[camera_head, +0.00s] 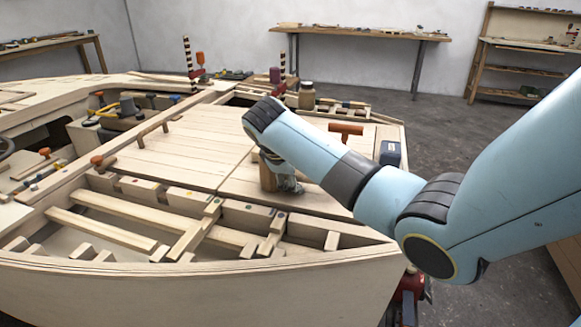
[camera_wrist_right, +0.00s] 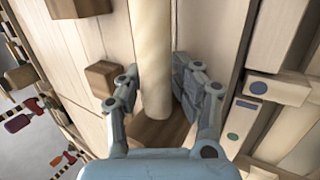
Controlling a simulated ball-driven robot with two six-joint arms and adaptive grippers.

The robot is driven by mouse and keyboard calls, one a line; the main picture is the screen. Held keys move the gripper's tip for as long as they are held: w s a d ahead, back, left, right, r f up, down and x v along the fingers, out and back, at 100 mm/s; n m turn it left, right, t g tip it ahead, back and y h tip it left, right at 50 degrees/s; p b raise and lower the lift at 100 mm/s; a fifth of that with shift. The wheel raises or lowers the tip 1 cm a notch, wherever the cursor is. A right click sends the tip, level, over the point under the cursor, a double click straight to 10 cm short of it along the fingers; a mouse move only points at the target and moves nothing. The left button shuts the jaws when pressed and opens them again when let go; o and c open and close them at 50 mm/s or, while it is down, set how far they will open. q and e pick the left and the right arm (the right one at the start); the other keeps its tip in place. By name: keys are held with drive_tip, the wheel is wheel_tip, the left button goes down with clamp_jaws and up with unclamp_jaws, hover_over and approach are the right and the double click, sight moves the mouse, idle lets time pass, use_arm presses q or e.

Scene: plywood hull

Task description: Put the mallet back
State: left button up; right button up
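The mallet shows in the right wrist view as a pale round handle (camera_wrist_right: 153,55) with a brown wooden head (camera_wrist_right: 160,132) at its lower end. In the head view the right gripper (camera_head: 290,184) is low over the deck, partly hidden by my arm. A brown upright piece beside it (camera_head: 268,176) looks like the mallet head; the handle is hidden there. My left gripper is not in view.
The plywood hull's planked deck (camera_head: 190,150) is mostly clear. An orange-brown T-shaped piece (camera_head: 346,130) and a dark blue box (camera_head: 390,152) stand to the right. Ribs and slats (camera_head: 105,228) lie in front. Jars and tools (camera_head: 306,95) line the back.

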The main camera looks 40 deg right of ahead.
drive_tip(key=v, duration=1.1)
drive_tip(key=s+a+f+m+t+y, duration=0.15)
drive_tip(key=s+a, duration=0.25)
drive_tip(key=s, duration=0.5)
drive_tip(key=s+a+f+m+y, duration=0.1)
drive_tip(key=s+a+f+y, duration=0.15)
drive_tip(key=s+a, duration=0.4)
drive_tip(key=s+a+f+m+y, duration=0.1)
drive_tip(key=s+a+f+m, duration=0.15)
drive_tip(key=s, duration=0.75)
drive_tip(key=s+d+f+g, duration=0.1)
drive_tip(key=s+f, duration=0.1)
drive_tip(key=f, duration=1.2)
drive_tip(key=s+d+f, duration=0.2)
drive_tip(key=f, duration=1.2)
drive_tip(key=s+f+g, duration=0.1)
drive_tip(key=s+f, duration=1.2)
drive_tip(key=s, duration=0.3)
drive_tip(key=shift+s+d+f, duration=0.15)
drive_tip(key=shift+d+f, duration=0.1)
drive_tip(key=shift+d, duration=0.1)
